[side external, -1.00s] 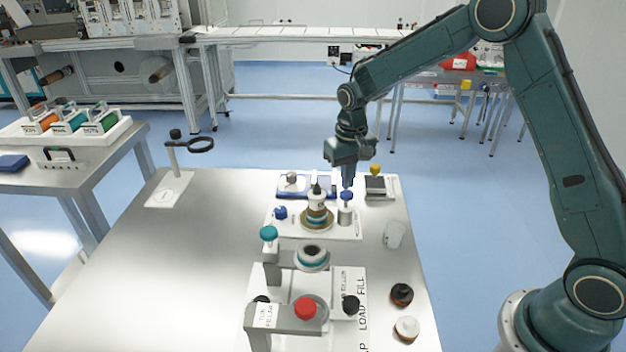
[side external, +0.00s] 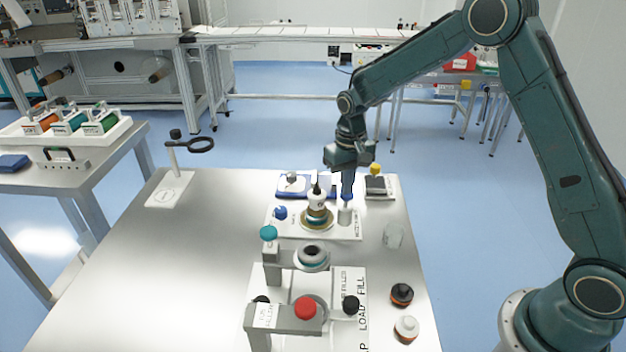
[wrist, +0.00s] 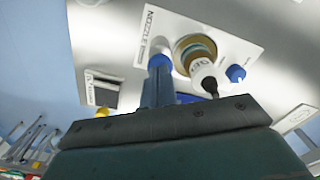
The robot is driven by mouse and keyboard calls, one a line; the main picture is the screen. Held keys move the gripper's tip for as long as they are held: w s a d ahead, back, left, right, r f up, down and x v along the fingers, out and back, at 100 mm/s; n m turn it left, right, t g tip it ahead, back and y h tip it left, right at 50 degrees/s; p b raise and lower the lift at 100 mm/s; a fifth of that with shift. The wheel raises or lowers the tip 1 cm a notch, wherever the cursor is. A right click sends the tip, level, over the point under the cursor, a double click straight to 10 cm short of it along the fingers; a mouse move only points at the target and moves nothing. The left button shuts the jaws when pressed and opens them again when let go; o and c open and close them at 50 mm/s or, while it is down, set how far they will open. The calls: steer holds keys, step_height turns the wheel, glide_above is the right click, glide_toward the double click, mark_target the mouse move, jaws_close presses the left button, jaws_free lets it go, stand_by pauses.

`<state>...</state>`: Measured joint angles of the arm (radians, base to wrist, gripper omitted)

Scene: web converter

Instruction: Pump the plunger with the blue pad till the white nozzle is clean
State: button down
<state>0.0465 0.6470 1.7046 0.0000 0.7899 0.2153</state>
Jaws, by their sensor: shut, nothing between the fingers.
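The plunger's blue pad (side external: 347,198) sits on top of a grey cylinder (side external: 345,216) on the white nozzle board (side external: 345,236). My gripper (side external: 347,191) is shut, points down and stands right on the pad, covering most of it. In the wrist view the blue pad (wrist: 160,61) shows just past the shut fingertips (wrist: 159,72), and they appear to touch it. A white nozzle (side external: 316,199) stands upright in a brass-coloured ring left of the plunger. Its tip is dark; the wrist view also shows the white nozzle (wrist: 202,70) with a dark end.
A blue knob (side external: 280,213) is on the board left of the nozzle. A scale-like block with a yellow knob (side external: 375,169) stands behind right.

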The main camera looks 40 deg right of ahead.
steer(key=shift+f, duration=1.2)
steer(key=shift+r, duration=1.95)
steer(key=shift+r, duration=0.1)
step_height(320, 180, up, 6)
steer(key=shift+f, duration=0.1)
stand_by(0.6)
